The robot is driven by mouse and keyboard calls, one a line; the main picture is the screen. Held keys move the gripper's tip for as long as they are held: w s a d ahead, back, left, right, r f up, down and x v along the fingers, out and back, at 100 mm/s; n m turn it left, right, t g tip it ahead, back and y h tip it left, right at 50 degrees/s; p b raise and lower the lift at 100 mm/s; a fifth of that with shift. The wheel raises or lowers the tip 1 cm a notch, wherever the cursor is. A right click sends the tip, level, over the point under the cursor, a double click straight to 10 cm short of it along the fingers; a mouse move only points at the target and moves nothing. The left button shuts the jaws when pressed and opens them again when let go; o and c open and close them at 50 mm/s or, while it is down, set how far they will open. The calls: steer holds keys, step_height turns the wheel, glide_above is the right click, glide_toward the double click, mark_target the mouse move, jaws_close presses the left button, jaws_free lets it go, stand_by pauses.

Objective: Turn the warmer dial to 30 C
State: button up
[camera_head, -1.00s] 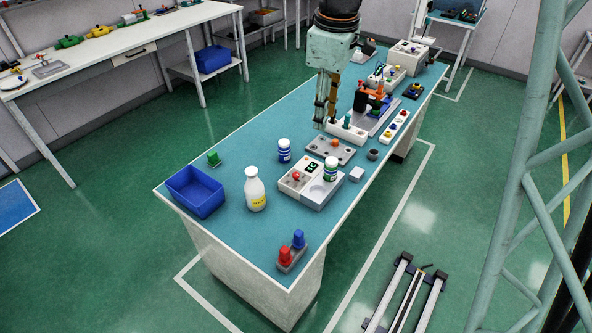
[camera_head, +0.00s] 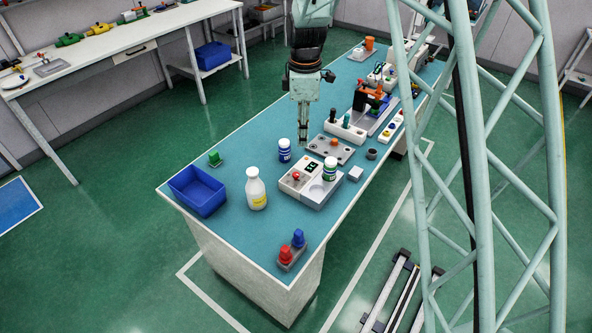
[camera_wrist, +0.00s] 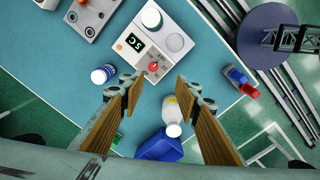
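The warmer (camera_head: 313,190) is a pale grey and white box on the teal bench, with a dark display showing green characters. Its red dial (camera_head: 296,176) is on the top face near the display. In the wrist view the warmer (camera_wrist: 172,43) is at top centre, and the red dial (camera_wrist: 153,66) lies just beyond the fingertips; small marks around it are too small to read surely. My gripper (camera_head: 303,140) hangs above the bench, behind the warmer. In the wrist view my gripper (camera_wrist: 160,82) is open and empty, its fingers apart, not touching the dial.
A green-labelled white-capped bottle (camera_head: 330,170) stands on the warmer. A blue-labelled bottle (camera_head: 284,151), a white bottle (camera_head: 256,190) and a blue bin (camera_head: 190,199) are nearby. A grey plate (camera_head: 340,153) lies behind. Red and blue pegs (camera_head: 292,250) stand at the front corner.

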steer(key=n+p, duration=0.1)
steer(key=n, duration=0.1)
glide_above(296, 174)
step_height(296, 174, down, 7)
steer(key=shift+f, duration=0.1)
steer(key=shift+f, duration=0.15)
steer(key=shift+f+p, duration=0.65)
steer(key=shift+f, duration=6.05)
steer(key=c, duration=0.8)
